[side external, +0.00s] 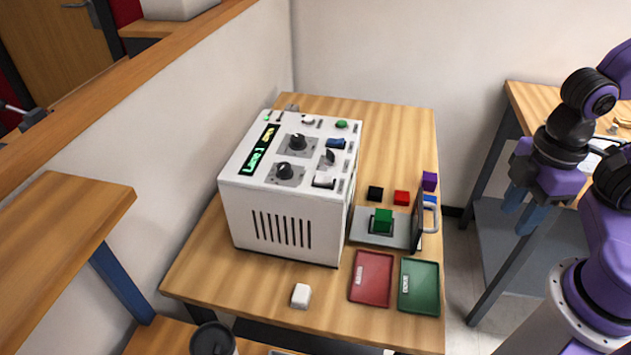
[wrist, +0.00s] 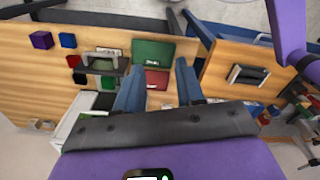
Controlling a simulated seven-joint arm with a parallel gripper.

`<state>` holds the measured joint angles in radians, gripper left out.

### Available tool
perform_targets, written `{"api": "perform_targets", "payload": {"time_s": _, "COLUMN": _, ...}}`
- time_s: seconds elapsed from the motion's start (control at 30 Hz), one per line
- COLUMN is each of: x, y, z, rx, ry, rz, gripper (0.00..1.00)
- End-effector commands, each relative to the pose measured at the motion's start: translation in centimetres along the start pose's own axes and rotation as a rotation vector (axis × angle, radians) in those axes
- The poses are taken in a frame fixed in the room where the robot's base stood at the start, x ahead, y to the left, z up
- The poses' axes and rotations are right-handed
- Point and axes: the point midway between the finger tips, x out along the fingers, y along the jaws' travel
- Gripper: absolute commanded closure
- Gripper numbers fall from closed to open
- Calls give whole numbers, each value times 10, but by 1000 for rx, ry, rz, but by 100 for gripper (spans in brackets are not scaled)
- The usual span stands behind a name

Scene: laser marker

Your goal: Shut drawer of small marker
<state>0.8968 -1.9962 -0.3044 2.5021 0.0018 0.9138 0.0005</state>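The small marker (side external: 290,185) is a white box with knobs and a lit display on the wooden table. Its drawer (side external: 375,240) is pulled out to the right, with a green cube (side external: 382,219) on it. The drawer's dark upright front panel (side external: 418,220) carries a grey handle (side external: 432,214). In the wrist view the drawer handle (wrist: 103,54) shows left of my fingers. My gripper (side external: 523,210) hangs to the right of the table, apart from the drawer. In the wrist view its blue fingers (wrist: 160,80) are spread with nothing held between them.
A red tray (side external: 371,278) and a green tray (side external: 419,287) lie in front of the drawer. Black (side external: 375,193), red (side external: 401,197) and purple (side external: 429,180) cubes sit behind it. A white block (side external: 300,295) is near the front edge. Another table (side external: 540,110) stands at right.

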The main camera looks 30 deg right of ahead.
Motion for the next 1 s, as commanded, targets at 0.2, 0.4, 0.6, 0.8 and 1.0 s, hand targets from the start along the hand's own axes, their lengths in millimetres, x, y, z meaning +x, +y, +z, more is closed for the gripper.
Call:
{"api": "perform_targets", "payload": {"time_s": 0.2, "x": 0, "y": 1, "z": 0, "rx": 14, "ry": -2, "rz": -1, "gripper": 100}}
{"api": "perform_targets", "payload": {"time_s": 0.4, "x": 6, "y": 18, "z": -4, "rx": 255, "ry": -37, "rz": -16, "gripper": 100}}
{"api": "perform_targets", "payload": {"time_s": 0.6, "x": 17, "y": 49, "z": -8, "rx": 714, "ry": -102, "rz": -41, "gripper": 100}}
{"api": "perform_targets", "payload": {"time_s": 0.8, "x": 27, "y": 77, "z": -7, "rx": 1178, "ry": -172, "rz": -66, "gripper": 100}}
{"api": "perform_targets", "payload": {"time_s": 1.0, "x": 37, "y": 103, "z": -2, "rx": 1640, "ry": -251, "rz": -90, "gripper": 100}}
